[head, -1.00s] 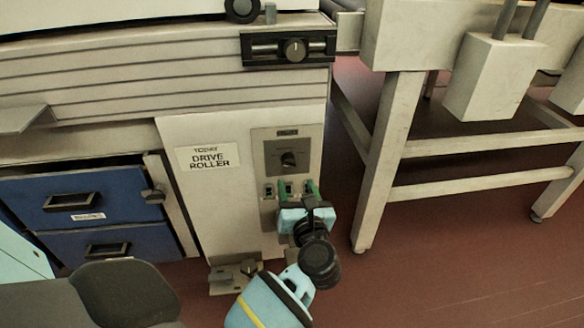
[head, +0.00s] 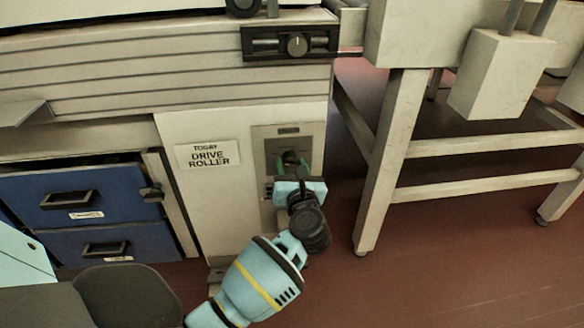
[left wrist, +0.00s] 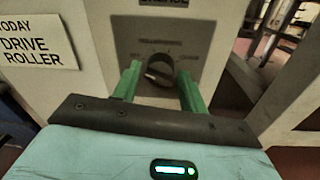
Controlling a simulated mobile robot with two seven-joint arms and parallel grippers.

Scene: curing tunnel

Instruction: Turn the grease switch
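The grease switch is a dark round knob (head: 290,157) on a grey plate (head: 268,146) at the front of the pale cabinet. In the left wrist view the knob (left wrist: 158,69) shows between my two green fingertips, under a label cut off by the top edge. My left gripper (head: 291,167) is in front of the plate, with its fingers pointing at the knob. It is open, with one finger to each side and visible gaps beside the knob. Whether the tips reach level with the knob is hard to tell. My right gripper is not in view.
A "DRIVE ROLLER" sign (head: 208,155) is left of the plate. Blue drawers (head: 85,205) stand further left. Another knob (head: 296,44) sits on a black bracket above. A pale table frame (head: 392,160) stands to the right, over open reddish floor.

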